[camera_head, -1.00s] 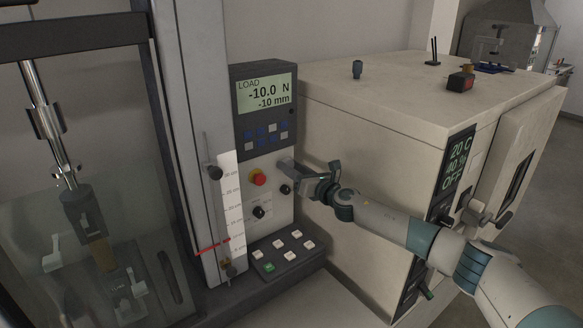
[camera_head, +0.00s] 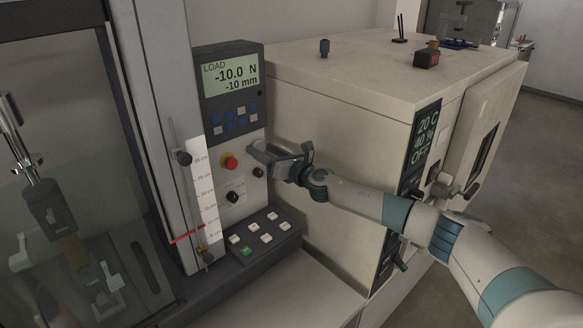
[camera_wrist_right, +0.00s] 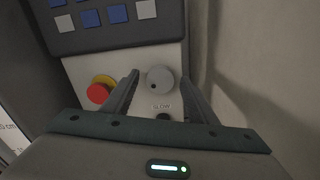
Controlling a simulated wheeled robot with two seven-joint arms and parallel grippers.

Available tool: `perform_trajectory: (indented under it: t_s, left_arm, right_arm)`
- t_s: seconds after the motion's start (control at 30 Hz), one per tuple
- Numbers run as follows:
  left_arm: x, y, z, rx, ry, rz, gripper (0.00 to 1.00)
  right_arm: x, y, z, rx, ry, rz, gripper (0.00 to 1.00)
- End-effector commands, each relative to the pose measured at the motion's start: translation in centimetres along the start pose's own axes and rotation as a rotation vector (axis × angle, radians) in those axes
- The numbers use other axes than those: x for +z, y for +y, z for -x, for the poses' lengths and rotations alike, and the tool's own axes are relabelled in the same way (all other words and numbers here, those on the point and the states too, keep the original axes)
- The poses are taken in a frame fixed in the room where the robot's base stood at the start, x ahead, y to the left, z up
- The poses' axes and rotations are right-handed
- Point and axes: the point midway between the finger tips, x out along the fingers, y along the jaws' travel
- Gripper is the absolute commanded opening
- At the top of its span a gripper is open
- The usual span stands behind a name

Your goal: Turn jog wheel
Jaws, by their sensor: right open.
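The jog wheel (camera_wrist_right: 160,79) is a round grey dial with a small dark dimple, on the light front panel of the testing machine. In the right wrist view it shows between the two fingers of my right gripper (camera_wrist_right: 159,88), which is open, one finger on each side. I cannot tell whether either finger touches it. In the head view my right gripper (camera_head: 268,153) is at the panel's right edge, below the display unit (camera_head: 229,85), and largely covers the wheel. The display reads LOAD -10.0 N and -10 mm. My left gripper is not in view.
A red emergency button (camera_head: 231,162) sits just left of the gripper. Black knobs (camera_head: 232,197) are below, and a keypad (camera_head: 262,236) with white and green keys juts out. A large beige chamber (camera_head: 330,110) stands close on the right.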

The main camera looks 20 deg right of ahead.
Motion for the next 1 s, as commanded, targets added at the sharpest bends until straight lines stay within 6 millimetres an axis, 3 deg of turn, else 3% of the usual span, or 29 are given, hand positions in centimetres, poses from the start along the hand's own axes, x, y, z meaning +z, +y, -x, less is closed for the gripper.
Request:
perform_trajectory:
  t_s: [0.27, 0.8, 1.0]
  left_arm:
    - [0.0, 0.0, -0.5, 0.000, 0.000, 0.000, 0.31]
    - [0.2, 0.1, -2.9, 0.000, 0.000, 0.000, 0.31]
    - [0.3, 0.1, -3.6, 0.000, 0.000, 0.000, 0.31]
  right_arm:
    - [-0.2, -0.2, 3.3, 0.000, 0.002, 0.002, 0.53]
    - [-0.4, -0.2, 12.9, -0.001, 0.003, 0.001, 0.53]
    - [-0.3, -0.2, 15.5, -0.001, 0.003, 0.000, 0.53]
